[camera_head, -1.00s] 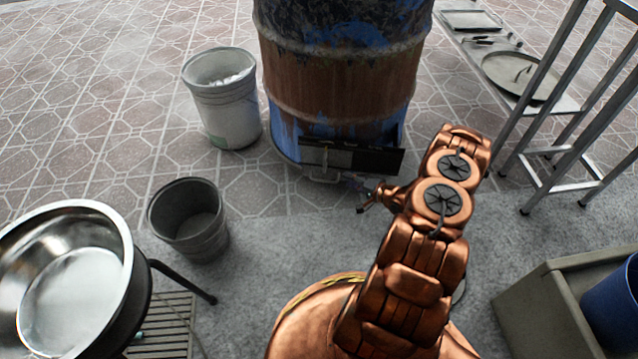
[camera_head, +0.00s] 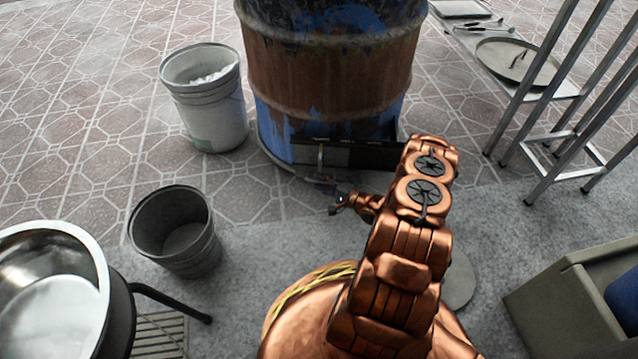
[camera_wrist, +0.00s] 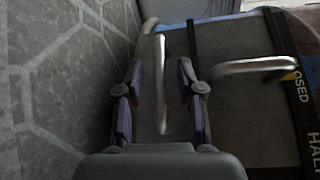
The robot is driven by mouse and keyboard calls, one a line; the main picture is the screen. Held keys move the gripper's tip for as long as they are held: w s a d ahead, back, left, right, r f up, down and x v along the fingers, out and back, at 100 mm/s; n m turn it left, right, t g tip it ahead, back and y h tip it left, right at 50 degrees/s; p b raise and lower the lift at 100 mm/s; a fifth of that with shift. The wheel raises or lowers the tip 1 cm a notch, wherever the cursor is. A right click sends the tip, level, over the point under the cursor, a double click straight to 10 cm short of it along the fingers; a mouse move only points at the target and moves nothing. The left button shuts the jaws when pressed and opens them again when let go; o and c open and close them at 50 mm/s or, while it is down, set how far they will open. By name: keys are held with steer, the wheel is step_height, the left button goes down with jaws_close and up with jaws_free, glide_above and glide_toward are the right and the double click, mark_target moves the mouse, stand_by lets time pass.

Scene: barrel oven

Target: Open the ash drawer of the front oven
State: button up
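The front oven (camera_head: 330,85) is a rusty, blue-painted barrel at the top centre of the head view. A dark panel (camera_head: 365,153) crosses its base, with a metal drawer handle (camera_head: 318,181) low at its front. My gripper (camera_head: 340,194) is at this handle. In the wrist view, my gripper (camera_wrist: 160,78) is open, with one finger on each side of the drawer's bar handle (camera_wrist: 160,85). I cannot tell whether the fingers touch it. A second bent handle (camera_wrist: 250,66) stands to the right beside a "CLOSED / HALF" label (camera_wrist: 302,95). I cannot tell how far out the drawer is.
A white bucket (camera_head: 210,110) stands left of the oven, and a grey bucket (camera_head: 175,240) stands nearer. A steel bowl (camera_head: 45,290) is at lower left. A metal frame (camera_head: 560,150) and a low bench with a lid (camera_head: 515,62) are at right. Pavement is clear between buckets and oven.

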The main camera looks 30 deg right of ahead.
steer(key=shift+w+a+f, duration=0.1)
steer(key=shift+w+a, duration=0.05)
steer(key=shift+w, duration=0.5)
steer(key=shift+c, duration=0.4)
jaws_close()
